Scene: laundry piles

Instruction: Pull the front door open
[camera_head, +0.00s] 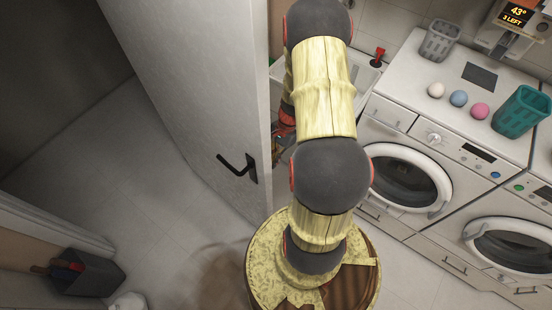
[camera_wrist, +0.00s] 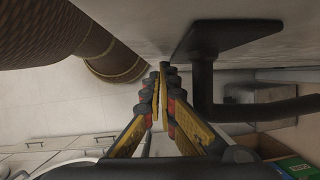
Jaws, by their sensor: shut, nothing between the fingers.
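The door (camera_head: 190,80) is a pale panel standing ajar in the head view, with its free edge facing me and floor visible to its left. A black lever handle (camera_head: 238,167) is on its left face near that edge. In the wrist view, a black handle (camera_wrist: 225,38) with its lever (camera_wrist: 265,110) stands out from the pale door surface at the right. My gripper (camera_wrist: 160,72) is shut and empty, just left of this handle and not around it. In the head view my gripper is mostly hidden behind my arm, right of the door edge.
Two white washing machines (camera_head: 405,140) stand at the right, with a teal basket (camera_head: 520,111), a grey basket (camera_head: 440,39) and coloured balls on top. A dark bin (camera_head: 88,272) is at lower left. Tiled floor (camera_head: 130,170) left of the door is clear.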

